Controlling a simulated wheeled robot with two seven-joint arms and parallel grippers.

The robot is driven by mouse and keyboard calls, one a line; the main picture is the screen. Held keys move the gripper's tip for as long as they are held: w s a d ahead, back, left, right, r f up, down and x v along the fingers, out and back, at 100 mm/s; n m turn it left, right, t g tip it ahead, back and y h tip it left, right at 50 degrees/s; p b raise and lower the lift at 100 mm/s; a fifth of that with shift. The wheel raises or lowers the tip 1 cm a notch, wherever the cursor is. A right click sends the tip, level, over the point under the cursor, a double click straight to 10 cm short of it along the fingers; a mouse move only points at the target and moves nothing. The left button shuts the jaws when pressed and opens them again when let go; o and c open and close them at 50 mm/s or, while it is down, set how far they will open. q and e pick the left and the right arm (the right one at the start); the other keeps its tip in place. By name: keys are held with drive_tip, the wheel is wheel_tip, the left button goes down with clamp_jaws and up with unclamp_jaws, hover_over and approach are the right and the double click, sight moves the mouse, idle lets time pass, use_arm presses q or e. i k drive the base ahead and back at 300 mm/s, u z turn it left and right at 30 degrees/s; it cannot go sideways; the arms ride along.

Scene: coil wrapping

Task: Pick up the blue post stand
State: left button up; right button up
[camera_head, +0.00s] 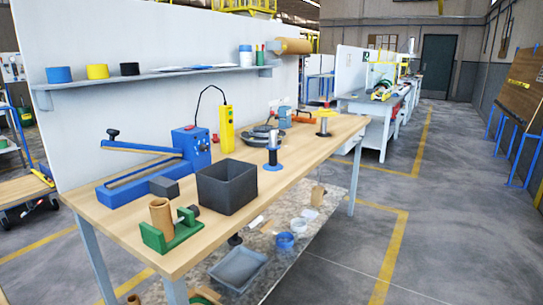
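The blue post stand (273,155) stands upright on the wooden workbench (300,157), right of its middle. Neither of my grippers is in view, and nothing is touching the blue post stand.
A dark open bin (227,187) stands left of the blue post stand. Black coils (259,135) lie behind it. A blue sealer (150,172), yellow device (226,128) and green holder (171,232) are farther left. The bench's right front is clear.

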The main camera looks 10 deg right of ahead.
sight(273, 165)
drive_tip(key=z, duration=1.25)
drive_tip(key=i, duration=4.45)
drive_tip(key=u, duration=3.6)
